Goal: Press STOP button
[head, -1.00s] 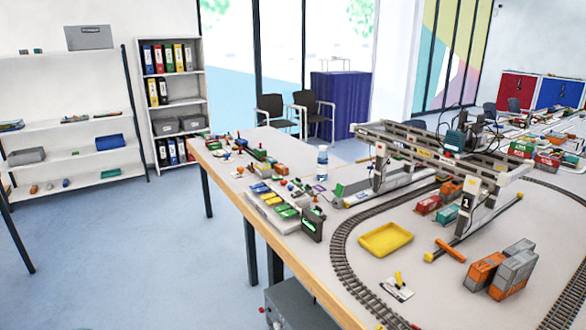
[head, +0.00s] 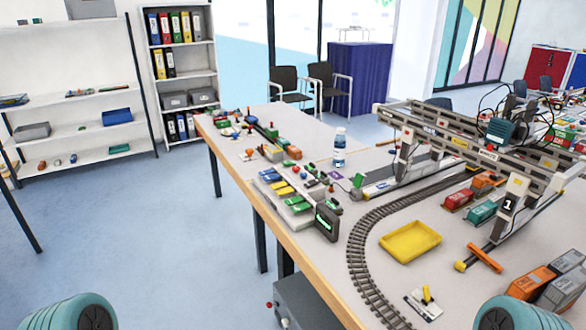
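A control panel (head: 284,206) with rows of blue, yellow and green buttons sits at the table's near left edge. A dark display box (head: 326,221) with a lit green screen stands at its right front corner. Small red knobs or buttons (head: 297,170) show at the panel's back edge. No label reading STOP is legible, so I cannot tell which one is the STOP button. Teal and grey parts of my two arms show at the bottom left and bottom right corners. Neither gripper is in view.
A model gantry crane (head: 470,150) stands over curved track (head: 362,255) on the table (head: 430,220). A yellow tray (head: 410,241), a water bottle (head: 339,148) and several small containers stand around. A grey box (head: 304,302) is under the table edge. Floor at left is clear.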

